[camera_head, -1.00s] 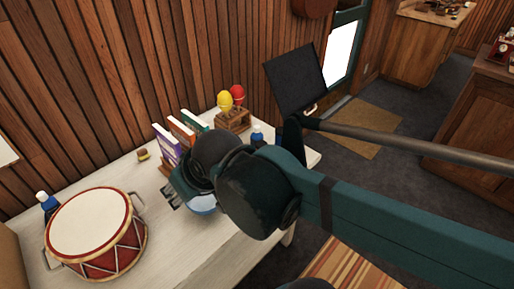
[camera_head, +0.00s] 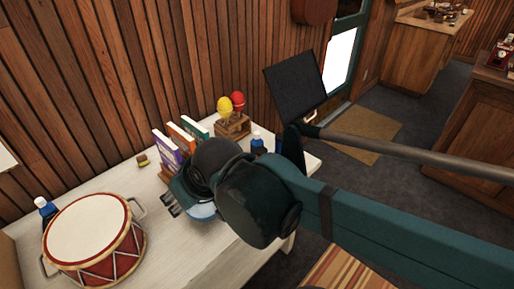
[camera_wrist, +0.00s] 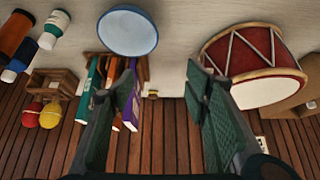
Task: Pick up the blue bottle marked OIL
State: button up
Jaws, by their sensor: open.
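A blue bottle with a white cap (camera_head: 47,209) stands behind the drum at the left end of the table in the head view. Another blue bottle with a white cap (camera_head: 258,144) stands at the table's right end, partly hidden by my arm. I cannot read OIL on any bottle. My gripper (camera_head: 171,205) is open over the middle of the table; in the wrist view nothing is held between its fingers (camera_wrist: 163,85).
A red and white drum (camera_head: 90,228) fills the table's left side. A pale blue bowl (camera_wrist: 128,33) is close to my gripper, with upright books (camera_head: 172,146) behind. Maracas stand in a wooden rack (camera_head: 233,125). The white table (camera_head: 170,258) is clear in front.

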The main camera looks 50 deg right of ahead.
jog(key=shift+r, duration=0.15)
jog(key=shift+c, duration=0.3)
jog(key=shift+r, duration=2.25)
jog(key=w+d+r+m+g+h+p, duration=0.25)
jog(key=w+d+m+p, duration=0.4)
jog(key=d, duration=0.45)
jog(key=m+g+h+p, duration=0.2)
jog(key=m+g+p, duration=0.2)
jog(key=m+p, duration=0.55)
send_over(255, 141)
jog(key=a+b, duration=0.1)
jog(key=b, duration=0.1)
notch_tip(255, 141, down, 2)
jog(key=m, duration=0.1)
notch_tip(255, 141, down, 11)
jog(key=shift+a+r, duration=0.1)
jog(key=shift+f, duration=0.65)
jog(key=shift+f, duration=0.15)
jog(key=shift+x, duration=1.15)
